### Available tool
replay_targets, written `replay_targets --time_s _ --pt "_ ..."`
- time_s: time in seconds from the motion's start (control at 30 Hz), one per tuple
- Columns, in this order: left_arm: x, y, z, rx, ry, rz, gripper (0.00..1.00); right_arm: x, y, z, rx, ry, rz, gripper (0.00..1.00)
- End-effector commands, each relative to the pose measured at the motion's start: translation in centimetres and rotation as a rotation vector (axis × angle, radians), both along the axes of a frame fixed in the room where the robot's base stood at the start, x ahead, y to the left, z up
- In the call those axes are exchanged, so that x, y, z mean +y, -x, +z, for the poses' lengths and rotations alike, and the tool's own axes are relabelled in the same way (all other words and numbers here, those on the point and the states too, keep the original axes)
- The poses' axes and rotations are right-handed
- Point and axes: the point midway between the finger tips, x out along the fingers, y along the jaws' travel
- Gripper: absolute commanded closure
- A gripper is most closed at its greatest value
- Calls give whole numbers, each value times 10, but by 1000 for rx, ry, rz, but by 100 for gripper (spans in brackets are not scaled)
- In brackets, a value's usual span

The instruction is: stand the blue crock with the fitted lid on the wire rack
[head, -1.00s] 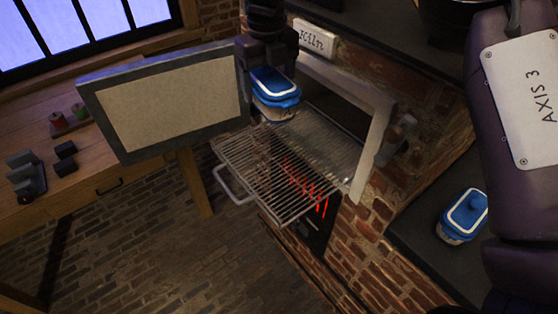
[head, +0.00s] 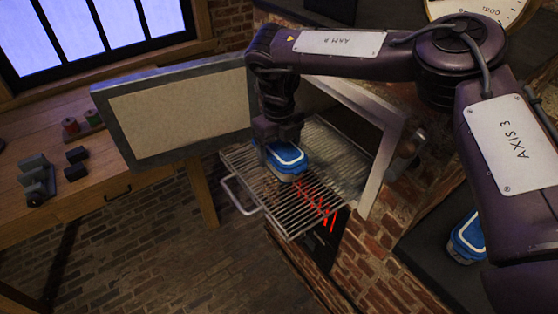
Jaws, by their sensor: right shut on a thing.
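A blue crock with a blue lid (head: 287,158) is upright at the wire rack (head: 245,186), over its left middle part. I cannot tell whether its base touches the bars. My right gripper (head: 274,142) reaches down from above and is shut on this crock; its fingertips are partly hidden. The wire rack is pulled out of the kiln, with red glowing elements (head: 318,202) showing below it. A second crock with a blue lid (head: 467,236) stands on a dark ledge at the right, partly covered by my arm. My left gripper is not in view.
The kiln door (head: 180,112) stands open left of the rack. The kiln's frame (head: 383,150) and brick wall (head: 375,235) are close on the right. A wooden bench (head: 85,200) with dark blocks and spools is at far left. The rack's front and right are bare.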

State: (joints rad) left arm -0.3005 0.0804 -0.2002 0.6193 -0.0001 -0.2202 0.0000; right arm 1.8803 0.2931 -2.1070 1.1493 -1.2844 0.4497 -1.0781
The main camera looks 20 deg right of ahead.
Motion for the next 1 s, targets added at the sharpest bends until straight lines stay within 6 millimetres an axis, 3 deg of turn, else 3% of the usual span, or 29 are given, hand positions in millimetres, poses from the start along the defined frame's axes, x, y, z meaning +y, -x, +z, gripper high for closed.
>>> replay_targets --time_s 0.17,0.5,0.83,0.87,1.0 --pt "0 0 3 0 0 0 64 0 -1 -7 -3 -1 -1 67" --pt "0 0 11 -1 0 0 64 0 -1 -45 -4 0 -2 67" --pt "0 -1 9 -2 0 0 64 0 -1 -49 -4 -1 -2 67" --pt "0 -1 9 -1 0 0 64 0 0 -51 -1 0 -1 23" --pt "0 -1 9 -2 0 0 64 0 0 -50 -1 0 -1 4"
